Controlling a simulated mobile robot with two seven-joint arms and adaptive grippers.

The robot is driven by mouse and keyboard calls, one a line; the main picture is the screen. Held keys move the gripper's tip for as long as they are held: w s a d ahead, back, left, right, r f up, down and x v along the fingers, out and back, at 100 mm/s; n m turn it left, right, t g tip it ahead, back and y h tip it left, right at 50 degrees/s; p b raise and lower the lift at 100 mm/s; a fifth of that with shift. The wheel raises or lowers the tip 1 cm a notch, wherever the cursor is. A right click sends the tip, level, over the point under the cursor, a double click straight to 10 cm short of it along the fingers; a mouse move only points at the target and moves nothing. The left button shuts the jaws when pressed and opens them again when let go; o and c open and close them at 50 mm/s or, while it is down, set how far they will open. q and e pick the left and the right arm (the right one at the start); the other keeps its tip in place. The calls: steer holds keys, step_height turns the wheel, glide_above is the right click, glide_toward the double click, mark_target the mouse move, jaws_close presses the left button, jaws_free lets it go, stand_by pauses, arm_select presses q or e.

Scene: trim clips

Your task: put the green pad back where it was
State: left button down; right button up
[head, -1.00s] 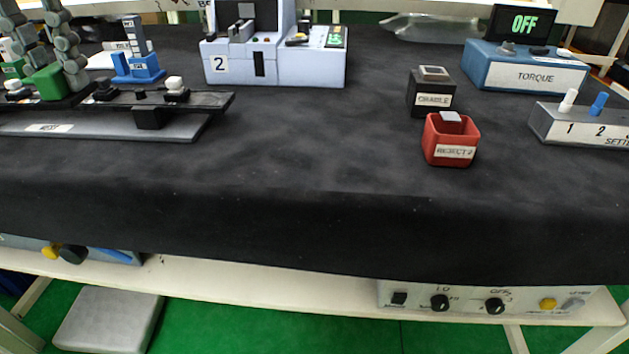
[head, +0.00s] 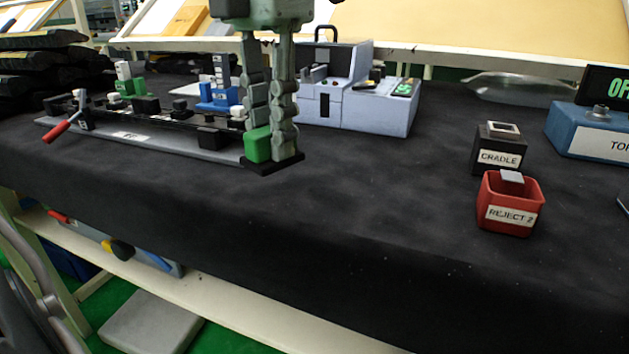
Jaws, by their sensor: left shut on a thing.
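My left gripper (head: 273,150) reaches down from the top of the head view, with its fingers close together. It is shut on the green pad (head: 257,145), a small green block showing at its fingertips. A black piece lies at the pad's foot, and I cannot tell whether it belongs to the pad or the fingertips. The pad is at the right end of the long grey fixture (head: 70,127); whether it touches the fixture is unclear. The fingers hide part of the pad and fixture end.
A green stand (head: 126,82) and a blue stand (head: 213,103) are behind the fixture. A pale blue machine (head: 380,115) stands behind the gripper. A black cradle (head: 497,158) and red reject bin (head: 512,222) stand right. The black cloth between is clear.

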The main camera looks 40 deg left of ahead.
arm_select(q)
steer(key=w+d+f, duration=0.2)
steer(key=w+d, duration=0.1)
steer(key=shift+f, duration=0.35)
step_height(320, 180, down, 3)
steer(key=shift+f, duration=0.4)
arm_select(e)
steer(key=shift+r, duration=0.35)
steer(key=shift+f, duration=0.1)
arm_select(q)
steer(key=shift+f+b, duration=0.15)
steer(key=shift+b, duration=0.15)
steer(key=c, duration=1.4)
jaws_free()
arm_select(e)
steer(key=shift+w+a+r+t, duration=0.2)
steer(key=shift+w+a+t, duration=0.2)
steer(key=shift+w+a, duration=0.15)
arm_select(q)
steer(key=shift+o, duration=0.2)
